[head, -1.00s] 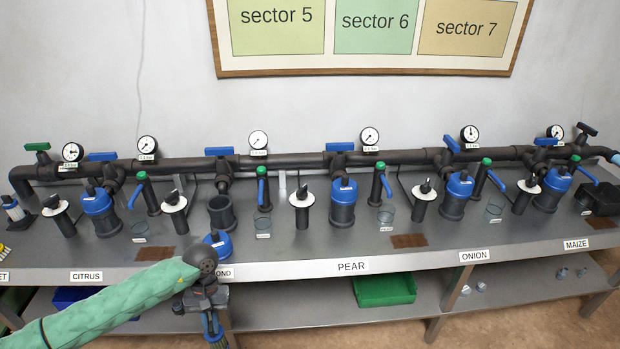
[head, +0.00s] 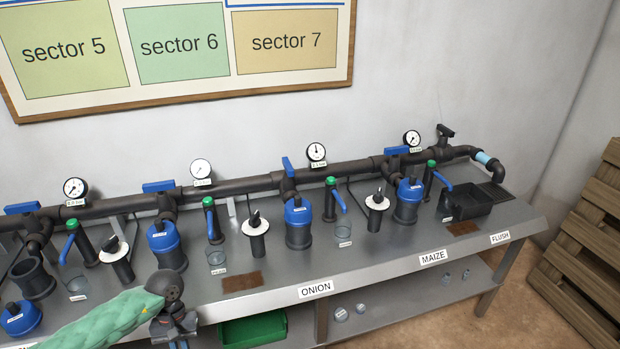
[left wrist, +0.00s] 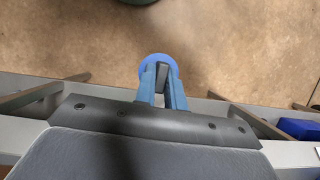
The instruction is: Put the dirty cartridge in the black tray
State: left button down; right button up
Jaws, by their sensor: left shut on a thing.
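The black tray (head: 478,203) stands on the bench at its far right end, near the FLUSH label. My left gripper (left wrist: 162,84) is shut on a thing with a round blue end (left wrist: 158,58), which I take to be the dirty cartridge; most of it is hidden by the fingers. My right gripper is not in view.
Blue-capped housings (head: 298,223), black-knobbed posts with white discs (head: 258,235) and green-topped valves (head: 331,200) stand along the bench. Small clear cups (head: 216,258) sit between them. A green bin (head: 255,329) is on the lower shelf. The front strip is mostly clear.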

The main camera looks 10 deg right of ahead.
aim_at(466, 201)
jog(key=l, duration=0.6)
jog(key=l+z, duration=0.15)
jog(key=l, duration=0.45)
jog(key=i+l, duration=0.15)
jog(key=l, duration=0.4)
jog(key=l+z, duration=0.1)
jog(key=l, duration=0.5)
